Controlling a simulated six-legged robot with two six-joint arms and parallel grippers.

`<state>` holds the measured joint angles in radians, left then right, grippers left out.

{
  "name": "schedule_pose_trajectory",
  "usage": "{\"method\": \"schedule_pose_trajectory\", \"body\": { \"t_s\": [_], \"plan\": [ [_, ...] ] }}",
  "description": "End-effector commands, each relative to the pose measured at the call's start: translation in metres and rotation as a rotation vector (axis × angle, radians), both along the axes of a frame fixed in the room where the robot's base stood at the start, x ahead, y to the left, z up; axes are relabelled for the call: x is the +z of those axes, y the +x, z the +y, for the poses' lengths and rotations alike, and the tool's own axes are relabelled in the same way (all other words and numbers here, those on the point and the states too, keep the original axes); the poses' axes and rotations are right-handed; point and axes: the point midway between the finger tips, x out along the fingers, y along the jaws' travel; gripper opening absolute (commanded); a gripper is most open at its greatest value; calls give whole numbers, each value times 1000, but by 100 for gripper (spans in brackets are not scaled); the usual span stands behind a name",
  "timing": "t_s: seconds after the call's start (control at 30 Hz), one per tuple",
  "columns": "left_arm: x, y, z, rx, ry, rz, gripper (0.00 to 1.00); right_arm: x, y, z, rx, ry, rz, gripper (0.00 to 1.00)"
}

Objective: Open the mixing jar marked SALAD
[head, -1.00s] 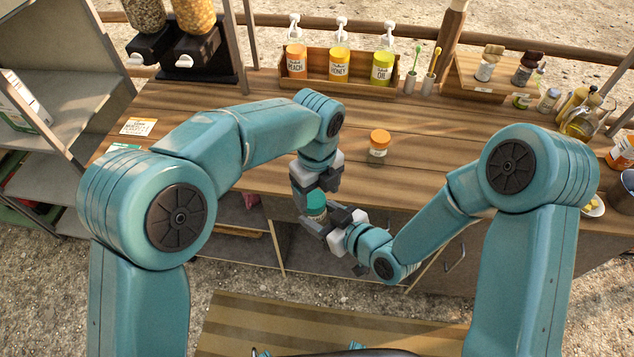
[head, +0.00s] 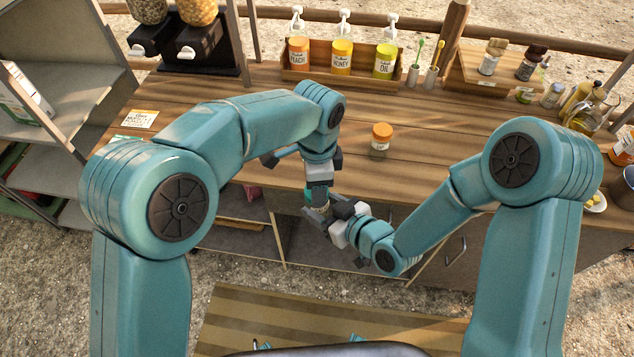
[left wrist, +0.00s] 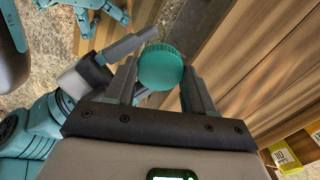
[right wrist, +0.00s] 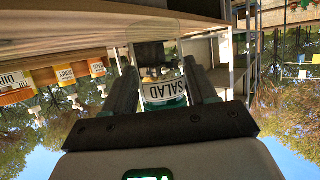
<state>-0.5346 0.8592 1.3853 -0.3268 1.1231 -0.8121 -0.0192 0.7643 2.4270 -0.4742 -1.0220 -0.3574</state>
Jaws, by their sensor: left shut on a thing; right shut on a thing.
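The SALAD jar is held upright in front of the counter's front edge; in the right wrist view its SALAD label (right wrist: 164,89) shows upside down between the fingers. My right gripper (right wrist: 163,88) is shut on the jar's body. My left gripper (left wrist: 160,72) is above it, shut on the teal lid (left wrist: 160,66), which sits between its fingers. In the head view the jar (head: 317,204) is mostly hidden by both grippers. Whether the lid is loose cannot be told.
A jar with an orange lid (head: 381,132) stands on the counter (head: 440,130) nearby. A wooden box (head: 343,82) with peach, honey and oil pump bottles is behind. A shelf unit (head: 70,60) stands left. Bottles crowd the right end.

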Motion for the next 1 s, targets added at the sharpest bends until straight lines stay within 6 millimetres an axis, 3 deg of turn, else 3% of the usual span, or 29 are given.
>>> {"method": "schedule_pose_trajectory", "body": {
  "t_s": [0.03,1.0],
  "plan": [
    [3,5,-4,123,-16,-21,17,-1,-7,7,32,-7,2,0],
    [5,-1,0,2717,24,3,17,-2,-7,6,30,-6,5,0]
  ]
}}
